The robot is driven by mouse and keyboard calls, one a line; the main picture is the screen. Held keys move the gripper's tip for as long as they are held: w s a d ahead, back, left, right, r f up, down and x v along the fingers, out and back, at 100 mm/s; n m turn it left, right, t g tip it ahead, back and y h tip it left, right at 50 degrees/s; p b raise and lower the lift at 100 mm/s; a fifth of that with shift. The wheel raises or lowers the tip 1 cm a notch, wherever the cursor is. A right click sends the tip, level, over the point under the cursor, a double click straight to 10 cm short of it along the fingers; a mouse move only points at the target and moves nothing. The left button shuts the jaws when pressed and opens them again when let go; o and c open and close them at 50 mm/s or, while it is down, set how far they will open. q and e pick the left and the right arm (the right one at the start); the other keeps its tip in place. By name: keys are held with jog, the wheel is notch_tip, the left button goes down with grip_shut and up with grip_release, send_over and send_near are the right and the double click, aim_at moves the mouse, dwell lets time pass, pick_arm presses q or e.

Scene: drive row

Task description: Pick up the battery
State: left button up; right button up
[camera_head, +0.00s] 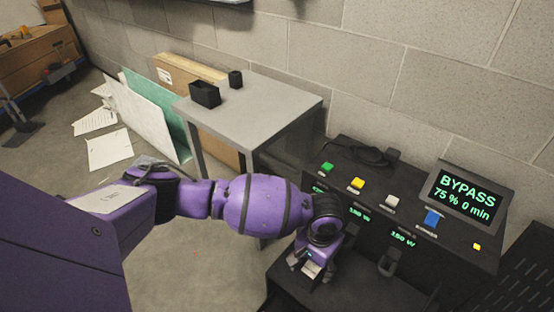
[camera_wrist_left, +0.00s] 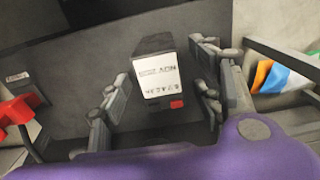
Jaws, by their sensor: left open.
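The battery (camera_wrist_left: 153,70) is a dark block with a white printed label and a small red patch. In the left wrist view it stands between the two fingers of my left gripper (camera_wrist_left: 160,82), with gaps on both sides. In the head view my left gripper (camera_head: 312,266) points down over the dark surface at the front of the black console, and the battery's pale label (camera_head: 312,269) shows between its fingers. The gripper is open. The battery's lower part is hard to make out. My right gripper is not in view.
The black console (camera_head: 345,160) has green, yellow, white and blue buttons and a screen (camera_head: 465,195) reading BYPASS 75% 0 min. A grey table (camera_head: 262,100) with two small black containers (camera_head: 205,94) stands behind my arm. Panels lean beside it; papers lie on the floor.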

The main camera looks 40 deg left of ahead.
pick_arm(q)
jog(key=shift+w+f, duration=0.2)
jog(key=shift+f, duration=0.45)
jog(key=shift+r, duration=0.1)
jog(key=shift+c, duration=0.4)
grip_shut()
